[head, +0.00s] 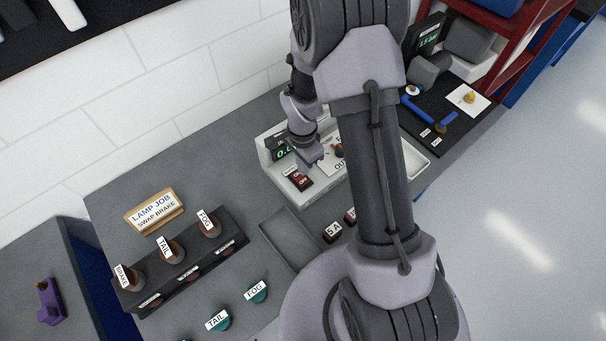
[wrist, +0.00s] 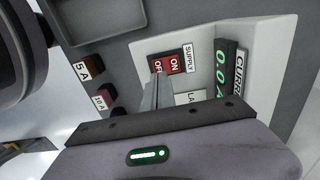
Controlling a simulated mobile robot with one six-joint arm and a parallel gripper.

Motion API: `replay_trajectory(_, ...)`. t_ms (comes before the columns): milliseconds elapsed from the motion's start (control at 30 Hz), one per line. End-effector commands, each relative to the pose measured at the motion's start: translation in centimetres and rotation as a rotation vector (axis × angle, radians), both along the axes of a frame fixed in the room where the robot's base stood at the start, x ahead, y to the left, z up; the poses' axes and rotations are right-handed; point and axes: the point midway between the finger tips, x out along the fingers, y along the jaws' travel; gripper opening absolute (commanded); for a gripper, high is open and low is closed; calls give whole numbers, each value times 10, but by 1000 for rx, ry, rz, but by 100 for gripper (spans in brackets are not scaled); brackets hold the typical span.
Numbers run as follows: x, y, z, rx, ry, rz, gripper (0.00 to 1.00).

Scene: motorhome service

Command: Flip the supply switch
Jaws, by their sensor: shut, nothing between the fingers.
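In the head view the switch (head: 299,181) sits at the panel's front left. My gripper (wrist: 157,82) is shut and empty, its fingertips close by the OFF end; I cannot tell whether they touch. In the head view my gripper (head: 314,160) hangs just behind and above the switch. A green display (wrist: 222,72) on the panel reads about 0.0.
A 5 A fuse block (head: 332,232) and an empty grey tray (head: 289,238) are near the panel. A lamp rack (head: 190,262) and a LAMP JOB sign (head: 154,211) stand to the left. My arm hides part of the panel.

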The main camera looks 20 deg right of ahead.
Motion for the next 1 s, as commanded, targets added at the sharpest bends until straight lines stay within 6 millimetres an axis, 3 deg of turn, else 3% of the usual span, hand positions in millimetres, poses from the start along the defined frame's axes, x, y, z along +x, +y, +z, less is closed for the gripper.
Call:
replay_trajectory(100,-1,0,-23,0,2,0,0)
replay_trajectory(300,-1,0,-43,1,1,-1,0)
replay_trajectory(1000,-3,-1,-51,1,1,0,0)
